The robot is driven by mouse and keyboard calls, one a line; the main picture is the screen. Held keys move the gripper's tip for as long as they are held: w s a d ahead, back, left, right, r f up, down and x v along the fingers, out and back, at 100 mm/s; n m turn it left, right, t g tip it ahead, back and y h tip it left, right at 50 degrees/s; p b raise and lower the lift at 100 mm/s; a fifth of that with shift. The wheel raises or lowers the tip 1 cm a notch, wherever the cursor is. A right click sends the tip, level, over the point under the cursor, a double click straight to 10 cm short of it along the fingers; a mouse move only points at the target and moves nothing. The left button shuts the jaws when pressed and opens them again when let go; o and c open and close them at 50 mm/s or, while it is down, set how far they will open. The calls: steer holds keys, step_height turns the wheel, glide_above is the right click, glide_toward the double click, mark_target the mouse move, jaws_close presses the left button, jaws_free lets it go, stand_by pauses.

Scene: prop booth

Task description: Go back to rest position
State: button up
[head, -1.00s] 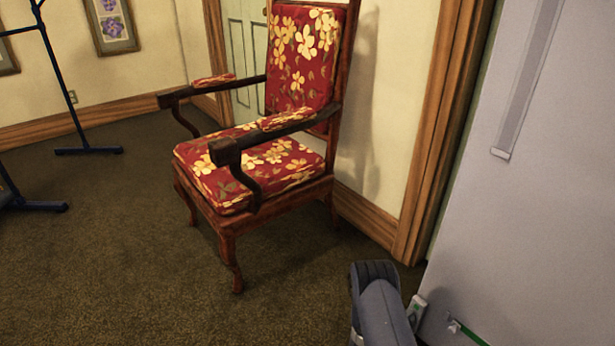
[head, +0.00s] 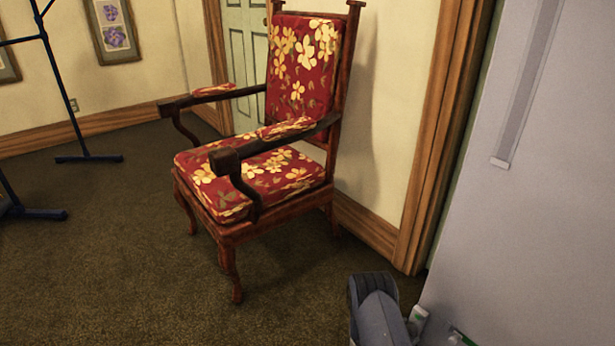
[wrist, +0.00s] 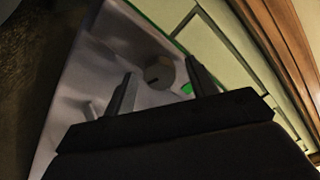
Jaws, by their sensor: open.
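My gripper (wrist: 158,68) shows in the wrist view with its two dark fingers apart. Nothing is between the fingers that I can see as held. A pale grey surface lies beyond the fingertips, and I cannot tell how far off it is. In the head view, part of my arm shows at the bottom right, and the gripper itself is out of that picture.
A red floral armchair (head: 250,180) stands in the middle of the head view by the wall. Blue metal stand legs (head: 70,110) are at the left. Dark carpet (head: 120,270) is clear at the front left. A wooden door frame (head: 437,150) rises right of the chair.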

steer(key=shift+s+a+n+p, duration=0.25)
steer(key=shift+s+a+n, duration=0.3)
steer(key=shift+n, duration=0.3)
steer(key=shift+s+a+n+p, duration=0.2)
steer(key=shift+s+a+n, duration=0.1)
steer(key=shift+a+n, duration=0.45)
steer(key=shift+s+a+n+p, duration=0.25)
steer(key=shift+s+a+n, duration=0.25)
steer(key=shift+n, duration=0.4)
steer(key=shift+w+r, duration=0.1)
steer(key=shift+w, duration=0.05)
